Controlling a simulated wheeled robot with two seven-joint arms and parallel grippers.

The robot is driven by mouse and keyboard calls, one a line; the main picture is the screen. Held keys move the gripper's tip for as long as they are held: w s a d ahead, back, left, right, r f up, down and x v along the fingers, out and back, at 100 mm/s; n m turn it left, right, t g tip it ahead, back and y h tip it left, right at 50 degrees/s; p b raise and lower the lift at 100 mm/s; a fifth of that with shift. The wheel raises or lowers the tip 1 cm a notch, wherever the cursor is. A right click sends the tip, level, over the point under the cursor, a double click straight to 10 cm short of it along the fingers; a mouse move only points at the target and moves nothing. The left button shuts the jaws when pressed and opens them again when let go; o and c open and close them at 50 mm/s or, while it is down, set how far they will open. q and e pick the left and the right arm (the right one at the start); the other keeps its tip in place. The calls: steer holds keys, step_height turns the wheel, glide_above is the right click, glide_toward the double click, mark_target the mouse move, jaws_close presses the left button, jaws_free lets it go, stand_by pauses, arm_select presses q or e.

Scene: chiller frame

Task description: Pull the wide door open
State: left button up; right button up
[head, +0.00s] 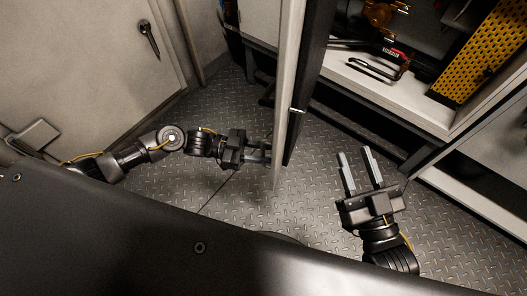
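The wide door (285,95) stands ajar, seen nearly edge-on as a tall pale panel with a dark inner side, in the upper middle of the head view. My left gripper (268,154) comes in from the left and reaches the door's left face; its fingertips are at the panel, and I cannot tell whether they touch it. Its fingers look a little apart. My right gripper (360,163) is open and empty, to the right of the door, above the floor in front of the opened frame. Its two pale fingers point up and away.
The open frame holds a white shelf (390,95) with cables and parts, and a yellow perforated panel (486,52). A lower rail (480,205) runs along its front. A pale wall door with a dark handle (148,38) is at left. Diamond-plate floor (240,195) lies clear between.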

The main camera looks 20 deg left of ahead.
arm_select(q)
steer(key=shift+d, duration=0.15)
jaws_close()
stand_by(0.4)
